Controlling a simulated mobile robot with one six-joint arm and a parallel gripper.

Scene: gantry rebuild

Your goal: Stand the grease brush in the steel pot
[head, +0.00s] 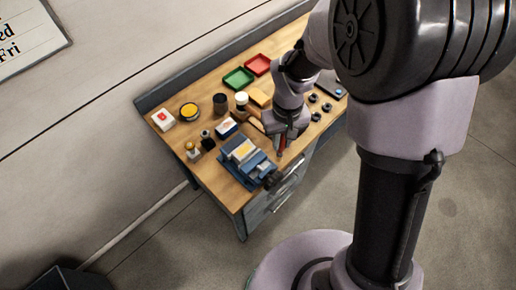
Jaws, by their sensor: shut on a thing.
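My gripper (280,137) is over the front edge of the workbench, right of the blue vise. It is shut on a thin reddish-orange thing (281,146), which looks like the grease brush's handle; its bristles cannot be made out. The brush points down below the fingers, and the gripper hides part of it. A dark grey, open-topped cylinder (220,103), probably the steel pot, stands upright toward the back of the bench, left of and apart from my gripper. I cannot see into it clearly.
The blue vise (240,170) stands at the bench's front. A white-topped jar (241,98) stands right of the pot, a yellow tin (189,111) left. Green (238,78) and red (257,64) trays lie behind. Several dark rings lie right.

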